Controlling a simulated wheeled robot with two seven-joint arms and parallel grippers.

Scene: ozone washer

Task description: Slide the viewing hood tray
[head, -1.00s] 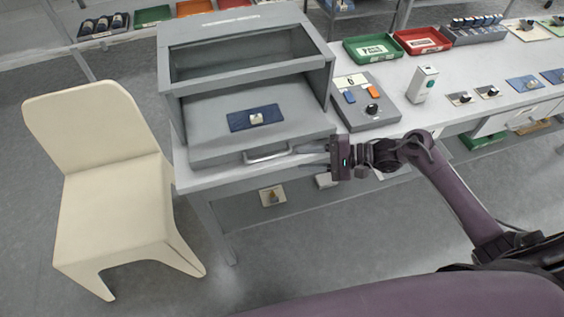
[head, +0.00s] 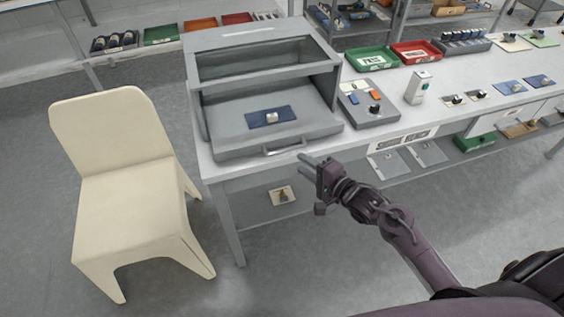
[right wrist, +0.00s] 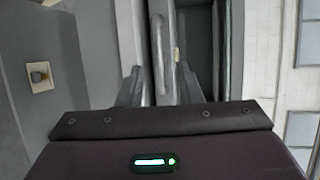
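The grey viewing hood (head: 265,30) stands on the bench at the left. Its grey tray (head: 236,131) sticks out at the front, with a blue mat (head: 255,120) and a small pale part on it. The tray's front handle (head: 287,149) is a light metal bar. My right gripper (head: 306,161) is just in front of and right of the handle, apart from it in the head view. In the right wrist view, its two fingers (right wrist: 159,88) are spread and empty, with the handle (right wrist: 158,45) ahead between them. My left gripper is out of view.
A cream chair (head: 130,190) stands left of the bench. A control box (head: 370,105) with a black knob sits right of the hood. Green (head: 371,60) and red (head: 416,52) trays lie behind it.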

